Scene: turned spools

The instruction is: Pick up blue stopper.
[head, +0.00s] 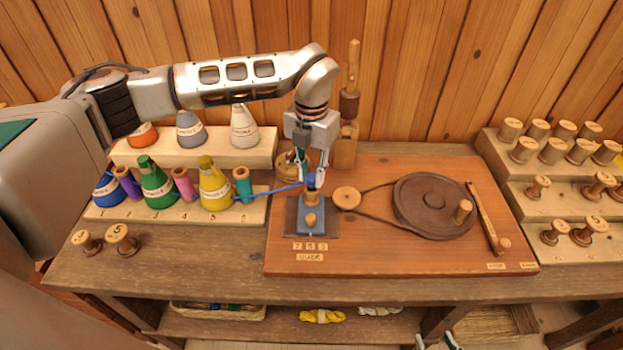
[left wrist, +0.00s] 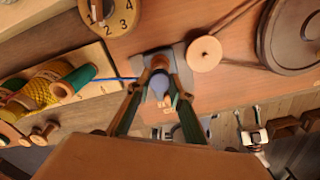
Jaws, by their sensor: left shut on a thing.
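The blue stopper (head: 312,180) is a small blue piece at the tips of my left gripper (head: 312,184), above the blue block (head: 311,228) of the winding stand. In the left wrist view, a blue-grey rounded piece (left wrist: 159,84) sits between the fingers of the left gripper (left wrist: 158,92), which are shut on it. The fingers partly hide the stopper, and I cannot tell whether it touches the wooden spool (head: 311,199) below. My right gripper (head: 435,342) shows only its fingertips at the bottom edge of the head view, apart and empty.
A blue thread (head: 270,191) runs from the thread rack (head: 140,212) to the stand. A large dark wheel (head: 434,204) with a belt stands on the board to the right. Spool shelves (head: 510,165) are at the far right. Two loose spools (head: 122,239) stand at the front left.

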